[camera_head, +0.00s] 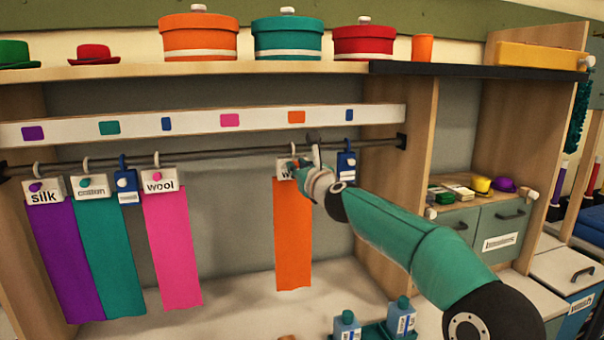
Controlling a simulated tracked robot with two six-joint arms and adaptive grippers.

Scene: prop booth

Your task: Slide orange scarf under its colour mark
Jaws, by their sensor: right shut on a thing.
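The orange scarf (292,235) hangs from a hook and white label card on the dark rail (225,159). In this view it hangs about below the orange mark (296,117) on the white strip (262,119). My right gripper (306,168) is at the top of the scarf, shut at its hook and card. The fingers and wrist hide part of the card and the exact grip. The scarf hangs straight, with its lower end free. My left gripper is not in view.
Purple (66,255), teal (108,255) and pink (172,245) scarves hang to the left. A blue tag (346,164) hangs close right of the gripper; another (126,184) hangs between teal and pink. The rail between pink and orange is free. Bottles (400,318) stand below.

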